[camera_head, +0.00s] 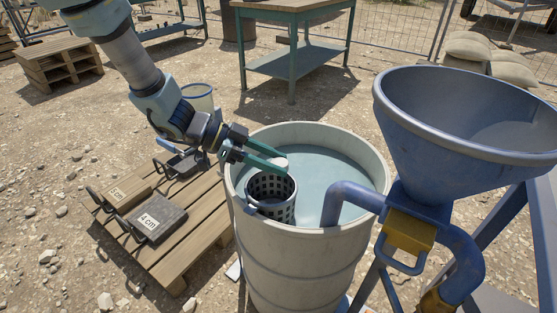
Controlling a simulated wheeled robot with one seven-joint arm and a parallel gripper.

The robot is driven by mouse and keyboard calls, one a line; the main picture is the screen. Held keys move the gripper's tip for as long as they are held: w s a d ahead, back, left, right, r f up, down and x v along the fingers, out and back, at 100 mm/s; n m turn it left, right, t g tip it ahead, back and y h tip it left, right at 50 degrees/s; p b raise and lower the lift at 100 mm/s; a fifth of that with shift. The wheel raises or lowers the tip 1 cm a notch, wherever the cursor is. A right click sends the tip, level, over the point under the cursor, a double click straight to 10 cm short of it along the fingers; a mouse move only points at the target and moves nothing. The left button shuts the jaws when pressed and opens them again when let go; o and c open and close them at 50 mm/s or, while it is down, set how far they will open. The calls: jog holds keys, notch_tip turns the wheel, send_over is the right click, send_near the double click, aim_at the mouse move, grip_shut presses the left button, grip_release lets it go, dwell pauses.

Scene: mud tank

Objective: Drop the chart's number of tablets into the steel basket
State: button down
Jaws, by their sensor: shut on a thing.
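The steel basket (271,207) is a dark perforated cylinder set inside the near left rim of the large pale tank (290,237). It stands partly above the blue-grey liquid (335,172). My gripper (281,162) reaches in from the left with green fingers, just above the basket's back rim. It is shut on a small white tablet (279,165), held between the fingertips. The basket's floor is dark, so I cannot tell what lies inside. I cannot make out a chart.
A wooden pallet (178,247) at left bears dark handled blocks, one marked "4 cm" (158,215). A pale bucket (199,98) stands behind my wrist. A blue hopper (460,140) with piping (350,194) crowds the tank's right. A green table (290,62) stands behind.

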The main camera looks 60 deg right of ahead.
notch_tip(320, 180, down, 4)
jog(key=b, duration=0.3)
jog(key=shift+f+b, duration=0.15)
jog(key=shift+b, duration=0.15)
jog(key=shift+c, duration=1.3)
grip_release()
jog(key=shift+w, duration=0.1)
jog(key=v, duration=1.1)
jog(key=shift+p, duration=0.4)
